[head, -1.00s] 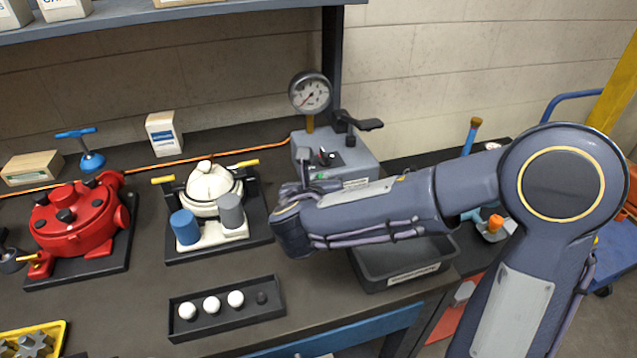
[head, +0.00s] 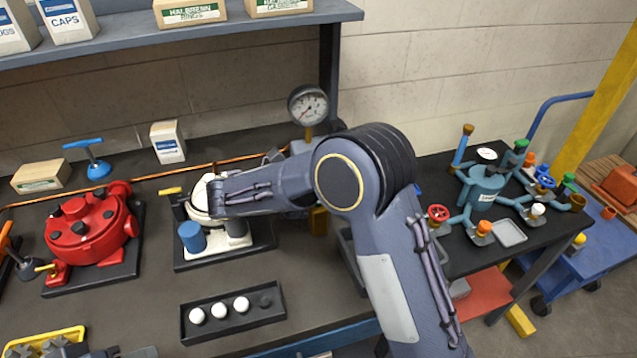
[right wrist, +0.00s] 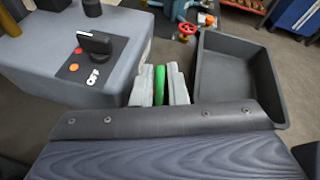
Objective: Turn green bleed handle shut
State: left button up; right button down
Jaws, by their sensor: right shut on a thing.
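In the right wrist view, my right gripper (right wrist: 160,76) is shut, with its two pale fingers on either side of a green upright bar, the green handle (right wrist: 160,90). The handle is beside the right side of a grey box (right wrist: 110,50) with a black lever and red and orange buttons on top. Where the handle joins the box is hidden, so I cannot tell its angle clearly. In the head view, my right arm covers the gripper, the handle and most of the box. The pressure gauge (head: 308,105) shows above it.
A dark empty bin (right wrist: 235,70) is close right of my right gripper. A cream motor (head: 203,215) and a red motor (head: 80,230) stand on the bench at left. A tray (head: 233,326) with white balls lies in front. A blue valve assembly (head: 487,184) is on the right table.

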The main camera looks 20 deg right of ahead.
jog(key=shift+s+m+g+p, duration=0.1)
jog(key=shift+m+g+p, duration=1.2)
jog(key=shift+g, duration=0.5)
jog(key=shift+f, duration=0.1)
jog(key=c, duration=1.5)
grip_release()
jog(key=b+v, duration=0.1)
jog(key=v, duration=0.6)
jog(key=shift+a, duration=0.4)
